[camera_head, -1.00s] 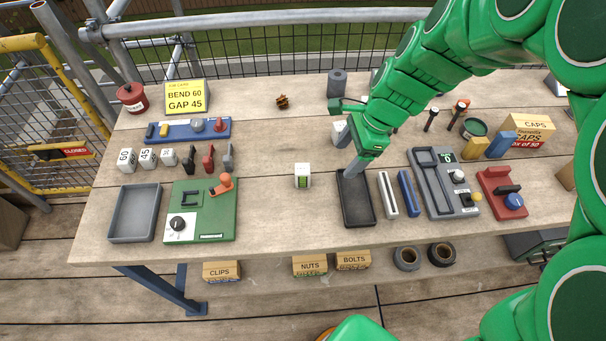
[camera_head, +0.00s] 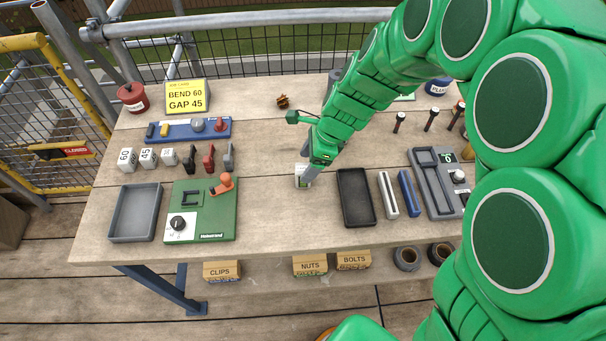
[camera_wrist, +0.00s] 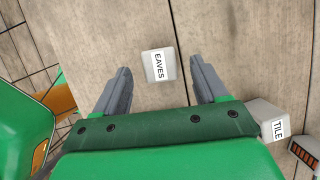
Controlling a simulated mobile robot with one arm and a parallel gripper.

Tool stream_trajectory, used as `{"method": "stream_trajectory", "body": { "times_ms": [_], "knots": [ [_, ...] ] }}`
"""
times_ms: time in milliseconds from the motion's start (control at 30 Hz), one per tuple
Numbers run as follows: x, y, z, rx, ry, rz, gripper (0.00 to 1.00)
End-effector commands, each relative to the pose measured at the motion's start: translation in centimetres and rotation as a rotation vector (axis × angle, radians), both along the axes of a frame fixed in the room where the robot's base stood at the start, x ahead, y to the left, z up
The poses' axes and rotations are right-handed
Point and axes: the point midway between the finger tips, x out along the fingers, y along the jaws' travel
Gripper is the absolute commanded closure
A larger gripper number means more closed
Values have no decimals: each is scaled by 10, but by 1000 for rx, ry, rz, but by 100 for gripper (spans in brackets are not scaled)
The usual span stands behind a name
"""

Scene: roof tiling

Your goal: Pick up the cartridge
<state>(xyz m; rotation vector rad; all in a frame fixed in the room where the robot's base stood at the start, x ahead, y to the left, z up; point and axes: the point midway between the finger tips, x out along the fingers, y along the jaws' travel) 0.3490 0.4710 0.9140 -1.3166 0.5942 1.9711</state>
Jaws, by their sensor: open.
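A small white block labelled EAVES (camera_wrist: 159,65) lies on the wooden bench, the likely cartridge. In the wrist view it appears between the two grey fingertips of my gripper (camera_wrist: 160,68), with space on both sides. I cannot tell how far below the fingertips it is. In the head view my gripper (camera_head: 305,177) is over the same block (camera_head: 307,183), which the fingers partly hide. My gripper is open and holds nothing. A second pale block labelled TILE (camera_wrist: 275,125) shows at the right of the wrist view, partly hidden by my gripper.
A dark empty tray (camera_head: 356,197) is right of the block, then a white bar (camera_head: 388,194) and a blue bar (camera_head: 408,193). A green panel with a dial (camera_head: 204,215) and a grey tray (camera_head: 134,213) are left. The bench between the panel and dark tray is mostly clear.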

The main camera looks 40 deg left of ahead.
Motion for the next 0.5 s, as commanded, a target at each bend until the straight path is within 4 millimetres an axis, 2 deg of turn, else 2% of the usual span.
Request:
{"method": "stream_trajectory", "body": {
  "times_ms": [233,500],
  "knots": [
    [-9,9,-29,-2,2,0,28],
    [-9,10,-32,0,0,-1,28]
  ]
}}
